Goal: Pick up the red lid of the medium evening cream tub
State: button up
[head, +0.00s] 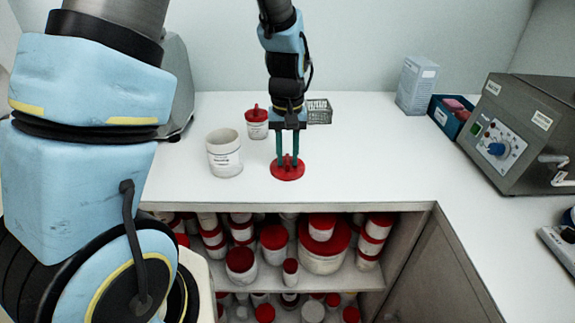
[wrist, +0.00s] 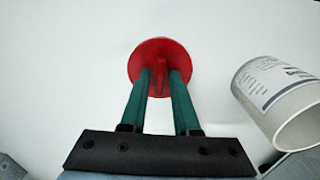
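The red lid (head: 289,175) is a round disc with an upright grip on top, lying flat on the white counter. It also shows in the wrist view (wrist: 160,51). My gripper (head: 287,163) points down over it, with its two green fingers on either side of the grip. In the wrist view, the fingers (wrist: 161,76) are apart, with small gaps visible beside the grip, so the gripper looks open. An open white tub (head: 225,160) stands left of the lid. It shows at the right of the wrist view (wrist: 270,88); its label is too small to read.
A smaller tub with a red lid (head: 257,124) and a grey wire basket (head: 319,111) stand behind. A shelf (head: 340,277) below the counter edge holds many red-lidded tubs. A grey machine (head: 518,130) and a blue bin (head: 443,118) are right. The counter right of the lid is clear.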

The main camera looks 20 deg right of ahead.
grip_shut()
dwell(0.4)
